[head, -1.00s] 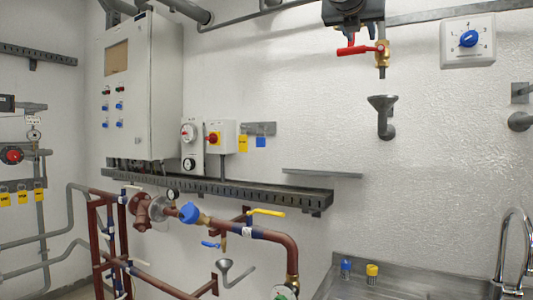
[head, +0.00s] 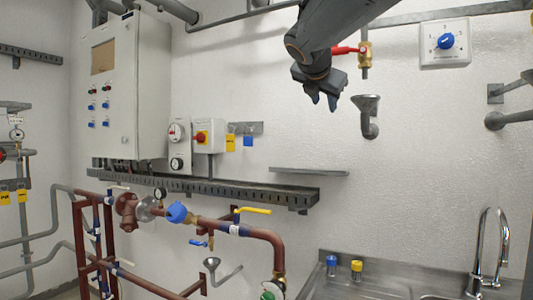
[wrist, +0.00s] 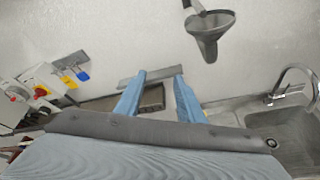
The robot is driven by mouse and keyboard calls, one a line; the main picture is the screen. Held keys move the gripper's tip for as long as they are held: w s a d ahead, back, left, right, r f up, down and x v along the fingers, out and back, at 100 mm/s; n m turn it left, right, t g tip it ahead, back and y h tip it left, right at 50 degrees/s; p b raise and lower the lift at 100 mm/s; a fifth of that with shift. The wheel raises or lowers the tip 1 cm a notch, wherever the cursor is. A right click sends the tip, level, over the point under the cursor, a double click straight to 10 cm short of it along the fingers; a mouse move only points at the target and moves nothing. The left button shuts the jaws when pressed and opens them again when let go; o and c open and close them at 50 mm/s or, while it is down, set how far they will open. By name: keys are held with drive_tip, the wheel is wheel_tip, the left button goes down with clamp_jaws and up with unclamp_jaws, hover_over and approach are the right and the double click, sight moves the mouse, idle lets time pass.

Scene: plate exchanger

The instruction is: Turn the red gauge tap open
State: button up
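A red lever handle (head: 345,50) on a brass valve (head: 365,55) shows at the top of the head view, partly behind my arm. At the far left edge, a red round part (head: 3,155) is cut off below a small dial gauge (head: 16,134). I cannot tell which of these red parts is the gauge tap. My gripper (head: 324,100) hangs below and left of the red lever, fingers pointing down. In the wrist view its two blue-grey fingers (wrist: 158,96) stand apart with nothing between them, so it is open and empty.
A grey funnel (head: 367,105) is on the wall right of my gripper; it also shows in the wrist view (wrist: 207,35). A narrow shelf (head: 308,171), cable tray (head: 230,188), red-brown pipes (head: 260,234) and a steel sink (head: 375,285) with a tap (head: 488,250) lie below.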

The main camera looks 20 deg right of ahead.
drive_tip(key=a+f+m+g+y, duration=0.1)
drive_tip(key=a+f+m+y, duration=0.1)
drive_tip(key=f, duration=1.2)
drive_tip(key=shift+w+a+m+g+y+b, duration=0.35)
drive_tip(key=shift+a+m, duration=0.35)
drive_tip(key=shift+a, duration=0.35)
